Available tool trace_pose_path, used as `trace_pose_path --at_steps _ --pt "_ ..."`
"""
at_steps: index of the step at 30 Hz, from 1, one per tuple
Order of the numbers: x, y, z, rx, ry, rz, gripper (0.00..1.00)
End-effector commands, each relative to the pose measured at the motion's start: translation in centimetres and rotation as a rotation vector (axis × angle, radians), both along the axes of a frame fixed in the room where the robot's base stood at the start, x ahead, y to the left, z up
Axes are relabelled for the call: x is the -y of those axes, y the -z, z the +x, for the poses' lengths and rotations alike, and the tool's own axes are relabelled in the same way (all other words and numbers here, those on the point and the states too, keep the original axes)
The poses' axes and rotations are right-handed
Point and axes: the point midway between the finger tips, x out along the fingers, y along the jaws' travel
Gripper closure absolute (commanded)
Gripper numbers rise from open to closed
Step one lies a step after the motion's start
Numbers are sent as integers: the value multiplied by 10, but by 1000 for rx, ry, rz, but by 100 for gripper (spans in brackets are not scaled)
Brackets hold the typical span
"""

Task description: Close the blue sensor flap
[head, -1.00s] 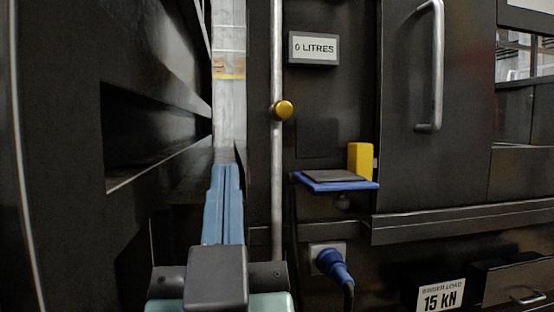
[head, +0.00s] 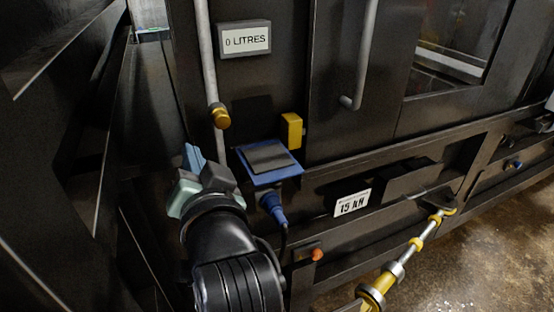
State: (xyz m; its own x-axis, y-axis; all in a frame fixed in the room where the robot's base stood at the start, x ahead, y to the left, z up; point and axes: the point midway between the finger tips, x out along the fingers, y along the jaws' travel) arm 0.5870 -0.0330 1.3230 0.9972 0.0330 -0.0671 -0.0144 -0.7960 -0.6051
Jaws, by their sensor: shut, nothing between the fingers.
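The blue sensor flap (head: 268,166) hangs open on the dark machine front, folded down to stick out nearly level, with a grey pad on its upper face. Above it is a darker square patch (head: 252,118) on the panel. My gripper (head: 193,158) is at the left of the flap, pointing away from the camera towards the machine, its blue fingers together and empty. The fingers look apart from the flap; the wrist hides part of them.
A yellow block (head: 291,131) sits at the flap's back right corner. A blue plug (head: 273,207) with a cable is below it. A vertical pipe with a brass knob (head: 219,116) stands left of the flap. A door handle (head: 362,60) and a yellow-grey rod (head: 409,254) are at right.

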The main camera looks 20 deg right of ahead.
Motion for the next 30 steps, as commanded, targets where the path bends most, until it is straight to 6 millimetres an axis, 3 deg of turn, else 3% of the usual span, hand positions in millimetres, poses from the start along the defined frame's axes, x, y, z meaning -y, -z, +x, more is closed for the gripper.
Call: trace_pose_path --at_steps 1,8,18,24,30 --pt "11 -4 4 -61 11 148 100" --pt "54 61 3 -228 112 913 100" --pt "124 149 -27 -262 366 2030 100" --pt "148 174 -44 -215 451 2414 100" --pt "153 180 -41 -201 467 2505 100"
